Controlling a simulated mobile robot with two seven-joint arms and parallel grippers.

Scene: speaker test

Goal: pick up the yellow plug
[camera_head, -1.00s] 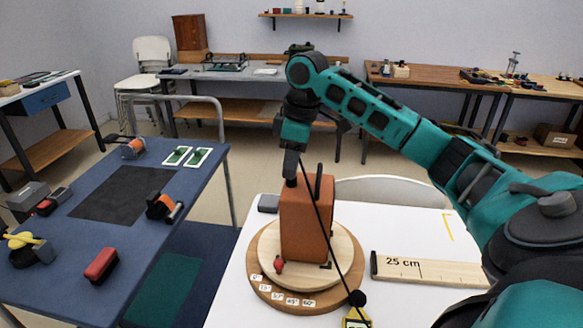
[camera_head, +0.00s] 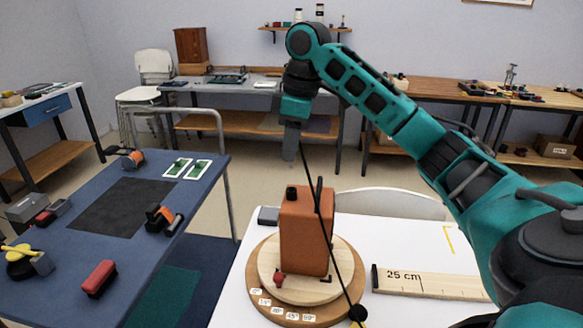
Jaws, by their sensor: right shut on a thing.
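My right gripper (camera_head: 290,150) is above the orange-brown speaker box (camera_head: 305,238), clear of its top, and points down. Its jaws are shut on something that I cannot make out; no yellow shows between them. I cannot pick out a yellow plug for certain. The box stands upright on a round wooden turntable (camera_head: 262,262) with angle labels. My left gripper is not in view.
A wooden 25 cm bar (camera_head: 440,284) lies right of the turntable on the white table (camera_head: 400,235). The blue table (camera_head: 205,165) at left holds a red block (camera_head: 99,278), a yellow-topped black item (camera_head: 18,258) and green cards (camera_head: 188,169).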

